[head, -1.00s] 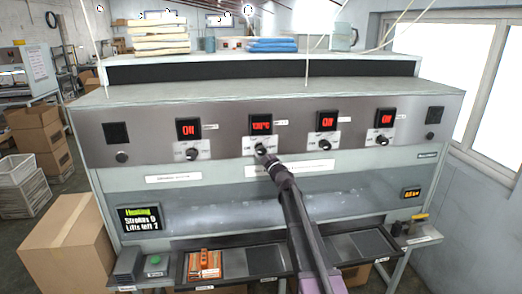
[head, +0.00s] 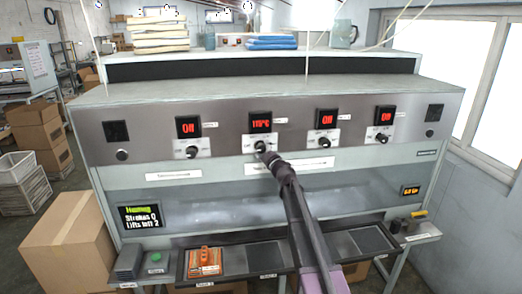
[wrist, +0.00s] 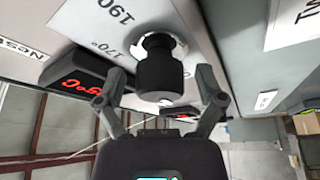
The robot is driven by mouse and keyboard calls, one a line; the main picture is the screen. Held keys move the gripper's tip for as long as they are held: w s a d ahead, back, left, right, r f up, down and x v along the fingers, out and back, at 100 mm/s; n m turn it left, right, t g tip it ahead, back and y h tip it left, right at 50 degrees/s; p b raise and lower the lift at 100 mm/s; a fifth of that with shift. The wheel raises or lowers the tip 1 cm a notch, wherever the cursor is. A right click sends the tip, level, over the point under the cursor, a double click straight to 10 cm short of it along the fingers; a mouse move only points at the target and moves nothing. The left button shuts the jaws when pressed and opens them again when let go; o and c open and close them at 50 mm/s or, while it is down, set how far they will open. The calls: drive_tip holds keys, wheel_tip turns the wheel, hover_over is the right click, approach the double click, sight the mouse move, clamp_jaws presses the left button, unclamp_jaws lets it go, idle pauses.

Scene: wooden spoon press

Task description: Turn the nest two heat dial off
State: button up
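The nest two heat dial (head: 259,147) is a black knob on a white scale plate, second from left on the press's front panel. Its red display (head: 260,121) above shows a temperature, about 115°C, while the other three displays read Off. My gripper (head: 265,155) is at this dial and partly covers it. In the wrist view the black dial (wrist: 160,75) stands between the two fingers of my gripper (wrist: 162,84). The fingers are open, with a visible gap on each side of the knob. 190 and 170° marks show on the plate.
Off-reading dials stand left (head: 191,153) and right (head: 324,143) on the same panel. A tray (head: 236,277) with an orange item (head: 204,260) runs below. A cardboard box (head: 66,246) stands at left.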

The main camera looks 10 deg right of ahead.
drive_tip(key=shift+f, duration=0.1)
idle(0.3)
drive_tip(key=shift+s+d+f+m+h+b, duration=0.4)
drive_tip(key=shift+m+h, duration=0.2)
drive_tip(key=shift+h, duration=0.1)
drive_tip(key=s+d+f+m+g+h+b, duration=0.45)
drive_tip(key=s+f+m, duration=0.3)
drive_tip(key=f, duration=0.35)
drive_tip(key=s+d+f+m+g+h+b, duration=0.35)
drive_tip(key=s+f+m+h, duration=0.25)
drive_tip(key=s+f, duration=0.35)
drive_tip(key=s+a+f+g+y+b, duration=0.1)
drive_tip(key=s+a+f+g+b, duration=0.1)
drive_tip(key=s+f, duration=0.3)
drive_tip(key=s+a+f+m+g+y+b, duration=0.1)
drive_tip(key=s+a+f+g+y+b, duration=0.1)
drive_tip(key=s, duration=1.1)
drive_tip(key=s+a+f+m+g+y+b, duration=0.1)
drive_tip(key=s+a+f+g+y+b, duration=0.1)
drive_tip(key=s+a+f+g+b, duration=0.2)
drive_tip(key=s+a+f+g, duration=0.1)
drive_tip(key=s+f+g, duration=0.2)
drive_tip(key=s+f, duration=0.2)
drive_tip(key=shift+s+a+f, duration=0.2)
drive_tip(key=shift+f, duration=0.55)
